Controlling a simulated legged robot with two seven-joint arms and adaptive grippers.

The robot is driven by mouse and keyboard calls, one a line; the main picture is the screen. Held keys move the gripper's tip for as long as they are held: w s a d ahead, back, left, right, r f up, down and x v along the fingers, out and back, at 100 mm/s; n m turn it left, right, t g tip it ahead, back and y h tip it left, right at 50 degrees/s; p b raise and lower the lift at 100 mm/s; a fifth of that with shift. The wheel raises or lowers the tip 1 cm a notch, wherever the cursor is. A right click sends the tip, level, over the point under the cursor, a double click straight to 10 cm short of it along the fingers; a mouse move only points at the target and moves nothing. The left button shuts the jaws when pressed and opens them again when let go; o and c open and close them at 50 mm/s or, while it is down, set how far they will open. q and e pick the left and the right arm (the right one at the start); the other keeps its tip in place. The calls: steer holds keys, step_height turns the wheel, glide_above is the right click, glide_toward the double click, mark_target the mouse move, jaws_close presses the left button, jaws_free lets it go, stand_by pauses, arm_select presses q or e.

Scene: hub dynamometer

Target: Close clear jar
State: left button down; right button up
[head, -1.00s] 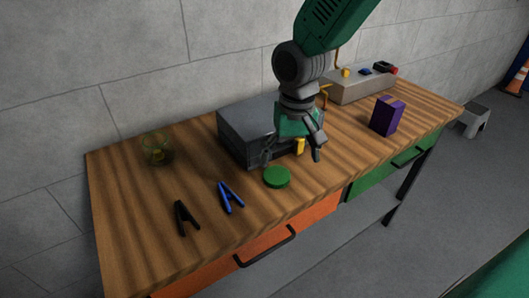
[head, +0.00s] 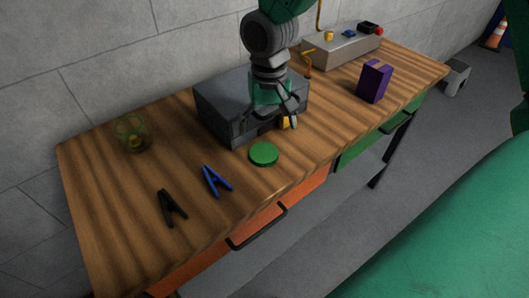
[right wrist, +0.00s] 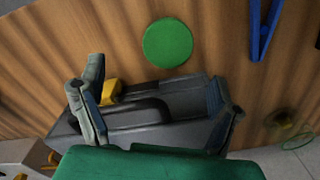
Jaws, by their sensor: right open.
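The clear jar (head: 132,135) stands open on the far left of the workbench, with something yellow inside. It also shows at the right edge of the right wrist view (right wrist: 291,128). A round green lid (head: 264,154) lies flat near the front edge of the bench, and in the right wrist view (right wrist: 168,43) it is beyond the fingers. My right gripper (head: 280,118) is open and empty, above the front of a grey box and behind the lid, apart from it. My left gripper is not in view.
The dark grey box (head: 215,108) with a yellow part stands behind the lid. A purple box (head: 374,82) and a beige unit (head: 342,49) are at right.

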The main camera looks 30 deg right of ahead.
mark_target(265, 153)
step_height(265, 153, down, 2)
steer(key=shift+d+f, duration=0.1)
steer(key=shift+f, duration=0.1)
steer(key=shift+a+f, duration=0.1)
steer(key=shift+a, duration=0.8)
steer(key=f, duration=0.2)
steer(key=d+f, duration=0.1)
steer(key=f, duration=0.2)
steer(key=shift+s+f+b, duration=0.1)
steer(key=shift+s+b, duration=0.05)
steer(key=shift+b, duration=0.25)
steer(key=shift+a, duration=0.55)
steer(key=c, duration=0.8)
steer(key=shift+d, duration=0.35)
